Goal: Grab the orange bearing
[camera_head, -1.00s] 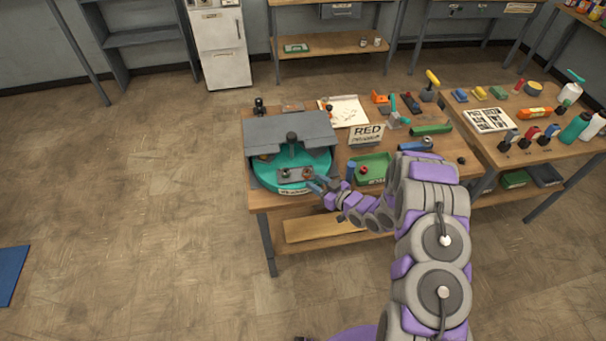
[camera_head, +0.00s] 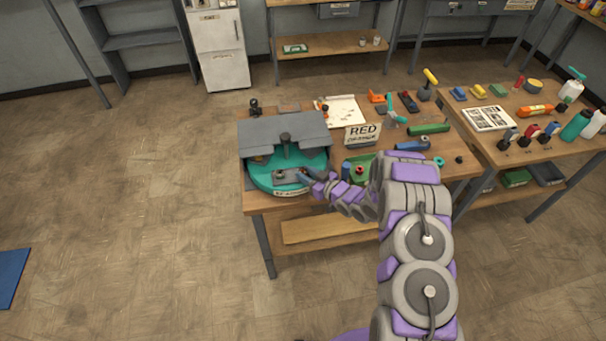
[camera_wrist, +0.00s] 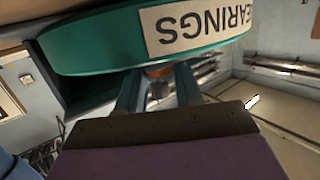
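A teal round turntable (camera_head: 262,182) with a "BEARINGS" label on its rim stands at the left end of the workbench, partly under a grey cover. My gripper (camera_head: 306,176) is at its front right edge. In the wrist view the turntable rim (camera_wrist: 95,52) fills the top, and my gripper (camera_wrist: 157,78) has its two fingers apart beneath it. A small orange piece, perhaps the orange bearing (camera_wrist: 159,72), shows between the fingertips above a grey cylindrical part. I cannot tell whether the fingers touch it. In the head view my gripper hides this spot.
The grey cover (camera_head: 285,130) stands over the back of the turntable. A green tray (camera_head: 358,166) and a "RED" sign (camera_head: 362,135) are just to the right. Several tools lie farther right on the bench.

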